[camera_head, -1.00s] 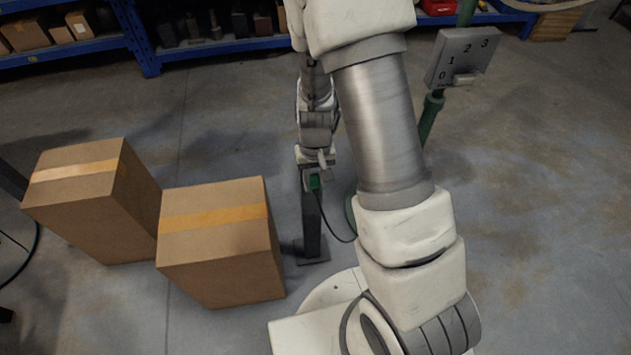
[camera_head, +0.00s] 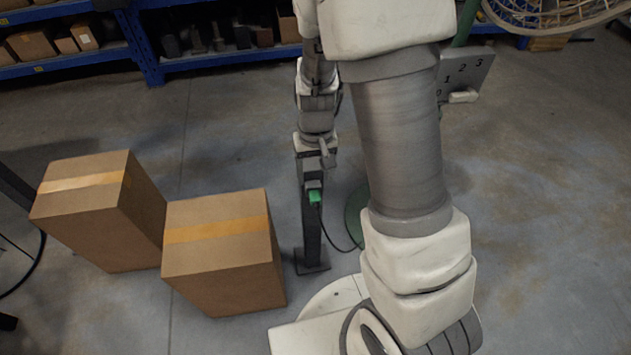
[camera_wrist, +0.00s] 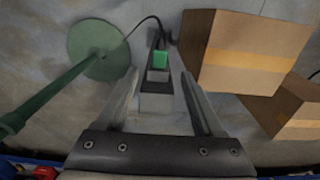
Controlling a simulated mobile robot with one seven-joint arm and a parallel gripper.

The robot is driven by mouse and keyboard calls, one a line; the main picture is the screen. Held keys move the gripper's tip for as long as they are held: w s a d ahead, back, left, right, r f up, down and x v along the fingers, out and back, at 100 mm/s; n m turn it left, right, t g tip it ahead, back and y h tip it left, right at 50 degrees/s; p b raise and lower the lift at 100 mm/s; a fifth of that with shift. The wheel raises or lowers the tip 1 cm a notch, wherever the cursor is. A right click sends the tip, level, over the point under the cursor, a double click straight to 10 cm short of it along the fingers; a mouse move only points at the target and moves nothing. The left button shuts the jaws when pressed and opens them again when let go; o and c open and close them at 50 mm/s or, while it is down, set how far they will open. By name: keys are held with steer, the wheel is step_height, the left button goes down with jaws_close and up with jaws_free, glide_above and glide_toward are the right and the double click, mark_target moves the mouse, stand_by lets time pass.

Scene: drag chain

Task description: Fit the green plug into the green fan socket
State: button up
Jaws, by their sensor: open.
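The green plug (camera_head: 315,196) is a small bright green block at the upper part of a dark upright post (camera_head: 311,238), with a black cable leading away from it. In the wrist view the plug (camera_wrist: 160,60) lies in line with the gap between my fingers, near their tips. My gripper (camera_wrist: 160,76) is open with nothing clamped in it. In the head view my gripper (camera_head: 315,172) is just above the plug, and I cannot tell whether they touch. I cannot make out the green fan socket separately from the plug.
Two cardboard boxes (camera_head: 222,245) (camera_head: 95,215) stand left of the post. The fan's green base (camera_head: 356,215) is partly hidden behind my arm. A numbered panel (camera_head: 468,72) and the fan cage (camera_head: 550,12) are at upper right. Blue shelves (camera_head: 70,65) line the back.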

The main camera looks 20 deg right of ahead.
step_height(320, 180, up, 8)
steer(key=p, duration=0.2)
steer(key=shift+r, duration=0.2)
stand_by(0.3)
steer(key=s+d+r+n+t, duration=0.1)
steer(key=s+r+t, duration=0.2)
steer(key=s+r, duration=0.55)
steer(key=s+d+r+t, duration=0.1)
steer(key=s+r+t, duration=0.35)
steer(key=r, duration=0.75)
step_height(320, 180, up, 15)
steer(key=s+g+p, duration=0.1)
steer(key=g+p, duration=0.1)
steer(key=p, duration=1.2)
steer(key=shift+s+a+f+p, duration=0.2)
steer(key=shift+a+p, duration=0.05)
steer(key=shift+p, duration=0.1)
steer(key=shift+d, duration=0.1)
